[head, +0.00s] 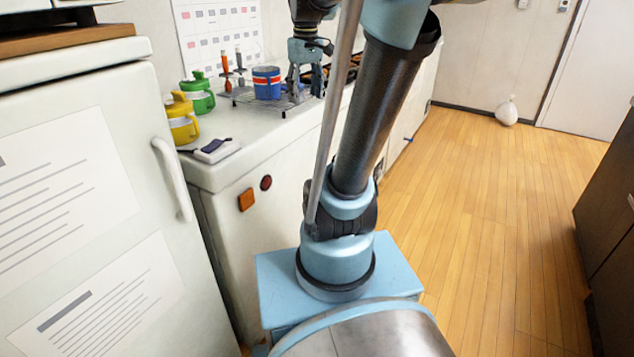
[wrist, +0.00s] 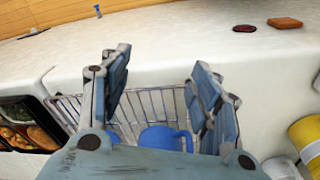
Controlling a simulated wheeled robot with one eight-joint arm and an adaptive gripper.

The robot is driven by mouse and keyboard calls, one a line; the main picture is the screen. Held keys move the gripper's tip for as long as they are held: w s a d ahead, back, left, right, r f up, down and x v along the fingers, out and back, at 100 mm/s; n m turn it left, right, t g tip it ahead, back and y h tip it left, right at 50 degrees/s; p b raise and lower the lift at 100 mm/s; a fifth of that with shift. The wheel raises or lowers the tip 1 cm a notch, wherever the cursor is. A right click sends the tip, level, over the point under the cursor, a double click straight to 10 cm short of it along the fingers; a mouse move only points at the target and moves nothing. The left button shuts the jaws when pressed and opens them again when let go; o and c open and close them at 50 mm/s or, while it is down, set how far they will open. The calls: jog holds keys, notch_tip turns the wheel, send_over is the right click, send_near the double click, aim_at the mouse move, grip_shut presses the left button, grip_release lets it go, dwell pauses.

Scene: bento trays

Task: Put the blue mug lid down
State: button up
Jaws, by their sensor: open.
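My gripper (head: 305,90) is over the wire rack (head: 240,101) on the white counter, right beside a blue mug with a red band (head: 267,88). In the wrist view my gripper (wrist: 160,80) has its two fingers spread wide apart. A blue rounded piece, apparently the blue mug lid (wrist: 163,137), lies on the rack between and beyond the fingers. Neither finger visibly closes on it. My gripper's body hides its lower part in the wrist view. I cannot make the lid out in the head view.
Green (head: 198,96) and yellow (head: 182,122) mugs stand left, near a small white device (head: 216,150). Orange- and dark-handled tools (head: 226,70) stand behind the rack. A dark tray with food (wrist: 28,125) is beside the rack. The counter near its front edge is mostly clear.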

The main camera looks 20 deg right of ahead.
jog(key=s+f+m+t, duration=0.1)
jog(key=s+f+m, duration=0.3)
jog(key=s+f, duration=1.3)
notch_tip(320, 180, down, 3)
jog(key=shift+s+a+f, duration=0.1)
jog(key=shift+s+a, duration=0.05)
jog(key=shift+a, duration=0.2)
jog(key=shift+w+f, duration=0.15)
jog(key=shift+w, duration=0.3)
